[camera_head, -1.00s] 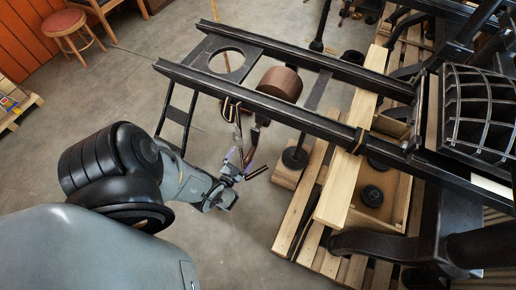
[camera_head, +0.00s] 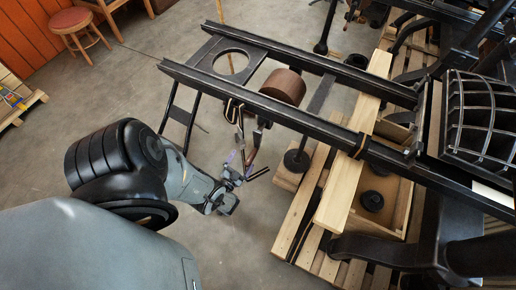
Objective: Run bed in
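The hand press has two long dark rails (camera_head: 270,107) running from upper left to the right, with a brown wooden drum (camera_head: 283,86) between them. A thin crank-like part (camera_head: 258,135) hangs below the near rail under the drum. A dark ribbed, grid-like part (camera_head: 485,120) sits at the right end of the rails; I cannot tell whether it belongs to the bed. My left gripper (camera_head: 255,164) is just below the crank-like part, its dark fingers spread apart with nothing visible between them. Whether a finger touches that part is unclear. My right gripper is out of view.
A pale wooden beam (camera_head: 350,160) crosses under the rails. A pallet (camera_head: 290,225) and an open wooden box (camera_head: 400,190) with a dark round weight (camera_head: 371,201) lie below. A red-topped stool (camera_head: 68,22) stands at upper left. Bare floor surrounds my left arm.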

